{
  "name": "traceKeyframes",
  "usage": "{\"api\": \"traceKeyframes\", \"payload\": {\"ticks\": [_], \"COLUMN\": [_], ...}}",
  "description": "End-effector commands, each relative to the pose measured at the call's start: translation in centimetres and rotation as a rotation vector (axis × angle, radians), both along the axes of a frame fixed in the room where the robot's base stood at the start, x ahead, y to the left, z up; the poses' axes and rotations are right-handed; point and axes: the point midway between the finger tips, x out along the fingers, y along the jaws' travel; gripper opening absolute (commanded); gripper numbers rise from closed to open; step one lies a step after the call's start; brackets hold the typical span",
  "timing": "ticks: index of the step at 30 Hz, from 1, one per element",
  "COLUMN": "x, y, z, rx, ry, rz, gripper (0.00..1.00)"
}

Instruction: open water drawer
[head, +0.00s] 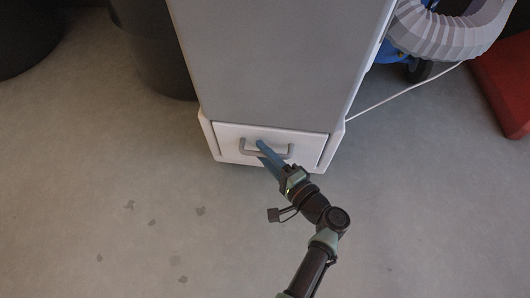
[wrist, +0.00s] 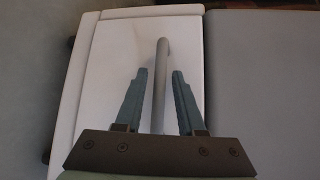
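The water drawer (head: 311,149) is a white front at the foot of a grey, box-shaped unit (head: 280,60). It looks shut, flush in its white surround. A grey bar handle (head: 246,148) runs across the drawer front. My gripper (head: 261,146) reaches the handle from the lower right, and its blue-green fingers cover part of it. In the wrist view the drawer front (wrist: 110,65) fills the left middle. The handle (wrist: 160,80) lies between the two fingers of my gripper (wrist: 160,80), with a visible gap on each side. The fingers are open.
Dark round bins (head: 150,50) stand behind at the left. A ribbed grey hose (head: 445,35), a blue item (head: 393,54) and a white cable (head: 400,97) lie at the right. A red object (head: 502,85) is at the right edge. The floor before the drawer is clear.

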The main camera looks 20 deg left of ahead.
Motion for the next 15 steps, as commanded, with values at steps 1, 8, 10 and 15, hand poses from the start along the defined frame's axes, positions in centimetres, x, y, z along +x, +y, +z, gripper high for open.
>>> {"api": "traceKeyframes", "payload": {"ticks": [1,8,10,15], "x": [0.00,0.00,0.00,-0.01], "y": [-0.02,-0.05,-0.05,-0.05], "z": [0.00,-0.01,-0.01,-0.01], "rx": [0.000,0.000,0.000,0.000], "ry": [0.000,0.000,0.000,0.000], "rz": [0.000,0.000,0.000,0.000], "gripper": [0.27,0.00,0.00,0.00]}}
